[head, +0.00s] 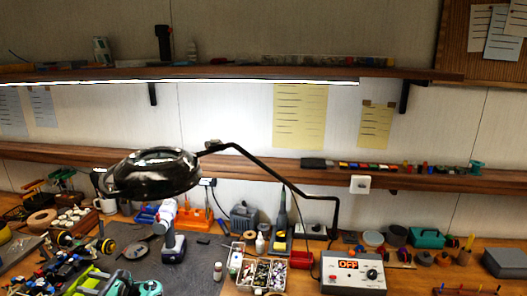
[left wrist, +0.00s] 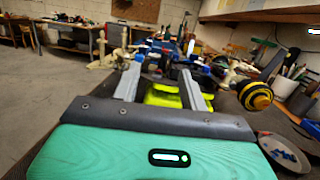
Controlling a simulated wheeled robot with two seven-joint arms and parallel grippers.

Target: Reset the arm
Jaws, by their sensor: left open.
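My left gripper (head: 122,284) shows only in part at the bottom edge of the head view, as a teal body at the lower left. In the left wrist view the gripper (left wrist: 161,68) has its two grey fingers spread apart, with nothing held between them. A lime-green part (left wrist: 163,95), seemingly of the racecar, lies beyond and below the fingers. The lime-green part (head: 88,282) also shows in the head view, just left of the gripper. Whether the fingers touch it cannot be told. My right gripper is in neither view.
A magnifier lamp (head: 152,173) hangs over the bench on a bent black arm. A black-and-yellow roll (left wrist: 255,96) lies right of the gripper.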

